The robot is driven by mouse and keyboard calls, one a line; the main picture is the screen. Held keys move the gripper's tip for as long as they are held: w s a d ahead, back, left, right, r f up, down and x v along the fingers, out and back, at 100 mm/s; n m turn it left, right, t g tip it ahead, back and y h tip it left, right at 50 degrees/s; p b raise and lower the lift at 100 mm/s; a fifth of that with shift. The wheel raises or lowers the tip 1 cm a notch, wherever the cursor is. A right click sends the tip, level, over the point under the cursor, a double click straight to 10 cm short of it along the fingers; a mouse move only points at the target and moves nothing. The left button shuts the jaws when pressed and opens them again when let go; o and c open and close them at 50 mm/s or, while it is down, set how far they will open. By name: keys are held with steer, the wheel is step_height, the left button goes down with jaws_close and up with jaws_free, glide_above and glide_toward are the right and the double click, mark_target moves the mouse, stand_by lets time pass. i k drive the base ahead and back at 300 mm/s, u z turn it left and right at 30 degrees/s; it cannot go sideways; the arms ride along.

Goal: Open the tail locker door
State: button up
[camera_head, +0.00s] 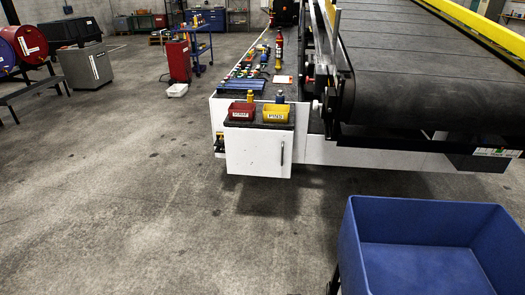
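The tail locker door (252,153) is a white panel on the near end of the belt loader's white body. It looks closed, flush with the body, below a dark ledge. A dark vertical handle (282,153) sits near its right edge. My gripper is not in this view, so I cannot see where it is relative to the door.
A red bin (241,112) and a yellow bin (276,113) stand on the ledge above the door. A blue open tub (425,225) stands in the right foreground. The black conveyor belt (440,97) is at right. Floor before the door and to the left is clear.

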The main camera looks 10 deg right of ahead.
mark_target(260, 153)
steer(key=z, duration=0.05)
steer(key=k, duration=0.6)
steer(key=u, duration=0.55)
steer(key=i, duration=1.1)
steer(key=u, duration=0.5)
steer(key=i, duration=1.55)
steer(key=z, duration=0.3)
